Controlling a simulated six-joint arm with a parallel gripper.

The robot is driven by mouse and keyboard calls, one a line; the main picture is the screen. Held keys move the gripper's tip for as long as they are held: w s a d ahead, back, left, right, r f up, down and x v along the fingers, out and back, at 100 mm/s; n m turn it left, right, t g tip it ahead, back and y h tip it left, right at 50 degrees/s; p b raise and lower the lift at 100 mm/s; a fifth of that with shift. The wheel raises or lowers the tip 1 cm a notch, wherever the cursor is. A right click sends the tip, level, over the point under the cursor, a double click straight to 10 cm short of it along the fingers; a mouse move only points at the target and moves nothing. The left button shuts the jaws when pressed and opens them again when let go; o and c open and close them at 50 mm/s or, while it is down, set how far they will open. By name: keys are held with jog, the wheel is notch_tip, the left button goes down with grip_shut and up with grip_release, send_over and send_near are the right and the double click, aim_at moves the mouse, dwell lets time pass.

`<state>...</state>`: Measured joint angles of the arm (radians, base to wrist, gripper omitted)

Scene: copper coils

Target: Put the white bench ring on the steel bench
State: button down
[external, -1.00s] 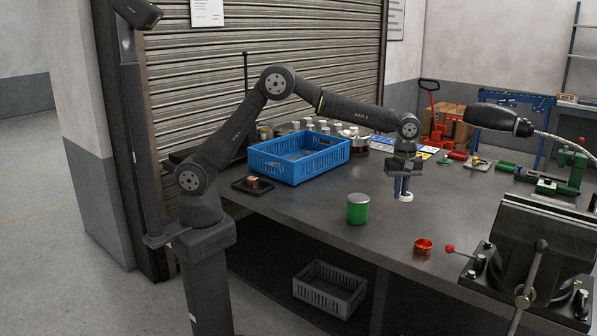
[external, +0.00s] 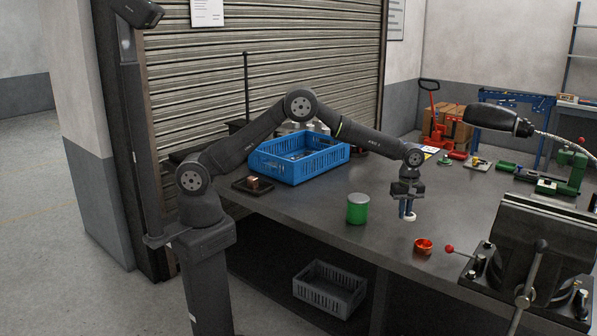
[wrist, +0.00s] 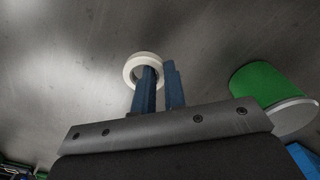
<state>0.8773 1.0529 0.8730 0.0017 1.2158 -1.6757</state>
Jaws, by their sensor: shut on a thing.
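The white bench ring (external: 408,217) is at the tips of my gripper (external: 406,207), over the steel bench (external: 340,254). In the wrist view the ring (wrist: 131,72) shows with one blue finger of my gripper (wrist: 158,82) in its hole and the other outside, shut on its wall. The ring is low, near the bench top; I cannot tell whether it touches.
A green can (external: 357,209) stands left of my gripper. A blue crate (external: 300,168) stands at the back left. Bench between can and vise is mostly bare.

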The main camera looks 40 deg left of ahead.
aim_at(403, 229)
jog(key=shift+w+a+f, duration=0.1)
jog(key=shift+w+f, duration=0.3)
jog(key=shift+w, duration=0.15)
jog(key=shift+f, duration=1.9)
jog(key=shift+f, duration=0.15)
jog(key=c, duration=1.5)
grip_release()
notch_tip(403, 229, up, 12)
jog(key=shift+r, duration=0.2)
